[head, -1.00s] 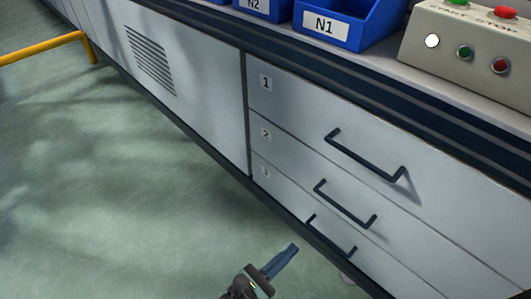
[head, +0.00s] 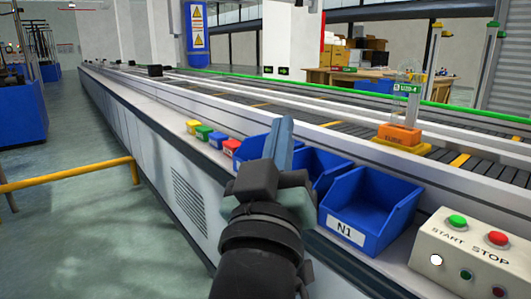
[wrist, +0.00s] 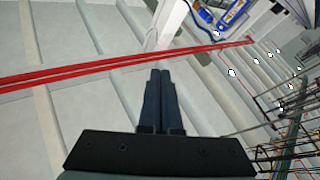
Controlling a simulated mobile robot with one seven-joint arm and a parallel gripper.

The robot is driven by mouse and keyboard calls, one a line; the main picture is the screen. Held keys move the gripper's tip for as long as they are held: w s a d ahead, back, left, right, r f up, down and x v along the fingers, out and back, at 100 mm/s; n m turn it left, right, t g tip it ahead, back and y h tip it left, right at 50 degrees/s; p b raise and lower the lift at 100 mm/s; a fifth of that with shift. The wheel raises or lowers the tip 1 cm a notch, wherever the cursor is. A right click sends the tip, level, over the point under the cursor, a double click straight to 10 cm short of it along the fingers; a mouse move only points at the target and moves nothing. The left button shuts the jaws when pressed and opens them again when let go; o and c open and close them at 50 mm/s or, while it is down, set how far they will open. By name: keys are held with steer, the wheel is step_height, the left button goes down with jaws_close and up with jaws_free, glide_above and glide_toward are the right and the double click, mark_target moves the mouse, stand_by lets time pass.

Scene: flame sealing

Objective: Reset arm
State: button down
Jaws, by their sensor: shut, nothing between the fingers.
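My gripper (head: 284,128) is raised in front of the workbench in the head view, its fingers pointing up and empty. In the wrist view my gripper (wrist: 162,76) has both fingers pressed together with nothing between them. In the head view it stands in front of the blue bins and partly hides them. The nearest bin, marked N1 (head: 346,232), is to its right and looks empty.
A control box (head: 460,262) with START and STOP buttons is at the lower right. Several small coloured boxes (head: 205,132) line the bench's edge. An orange device (head: 399,135) stands by the conveyor (head: 345,133). A yellow rail (head: 70,173) crosses the floor at left.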

steer(key=s+a+r+m+t+y+p, duration=0.2)
steer(key=s+r+t+y+p, duration=0.3)
steer(key=s+r, duration=1.05)
steer(key=w+r+h+p, duration=0.1)
steer(key=w+r+p, duration=0.2)
steer(key=r+p, duration=3.2)
step_height(320, 180, up, 3)
steer(key=shift+f, duration=0.1)
